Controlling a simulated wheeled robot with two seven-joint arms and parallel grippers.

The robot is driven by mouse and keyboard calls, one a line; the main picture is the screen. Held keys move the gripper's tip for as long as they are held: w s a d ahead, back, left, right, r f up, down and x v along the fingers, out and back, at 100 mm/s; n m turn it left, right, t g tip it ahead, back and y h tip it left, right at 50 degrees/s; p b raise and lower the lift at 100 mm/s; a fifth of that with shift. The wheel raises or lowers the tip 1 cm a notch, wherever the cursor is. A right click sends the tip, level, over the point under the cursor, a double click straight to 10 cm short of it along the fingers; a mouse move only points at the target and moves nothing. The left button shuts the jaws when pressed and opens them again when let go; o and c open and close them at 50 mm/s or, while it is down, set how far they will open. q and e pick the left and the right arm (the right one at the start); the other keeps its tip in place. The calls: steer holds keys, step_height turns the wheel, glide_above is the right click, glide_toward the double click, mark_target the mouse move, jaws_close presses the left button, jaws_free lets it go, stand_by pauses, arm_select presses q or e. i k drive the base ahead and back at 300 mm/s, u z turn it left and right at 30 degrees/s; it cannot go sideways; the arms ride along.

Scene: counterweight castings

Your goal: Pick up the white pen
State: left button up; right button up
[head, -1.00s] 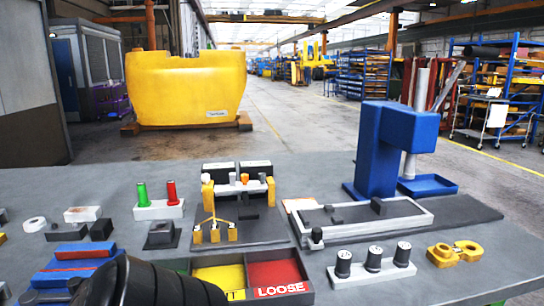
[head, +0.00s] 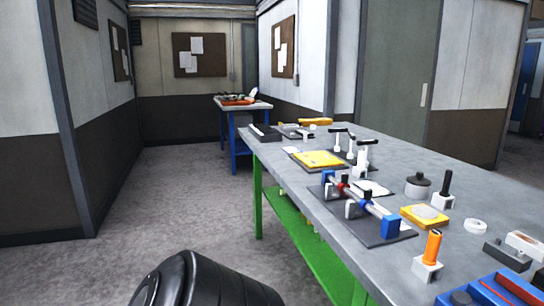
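I cannot make out a white pen in the head view. Small white items lie on the workbench (head: 310,207), but at this size none can be told as a pen. Neither gripper is in view. A black rounded part of my own arm shows at the bottom, left of the bench, and hides the floor there.
The grey bench on green legs runs along the right, crowded with fixtures, a blue-ended clamp (head: 390,228), an orange-handled tool (head: 433,246) and a blue tray (head: 488,294). A second table (head: 243,105) with blue legs stands at the back. The floor (head: 170,200) left of the bench is clear.

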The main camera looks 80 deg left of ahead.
mark_target(362, 153)
steer(key=u, duration=2.45)
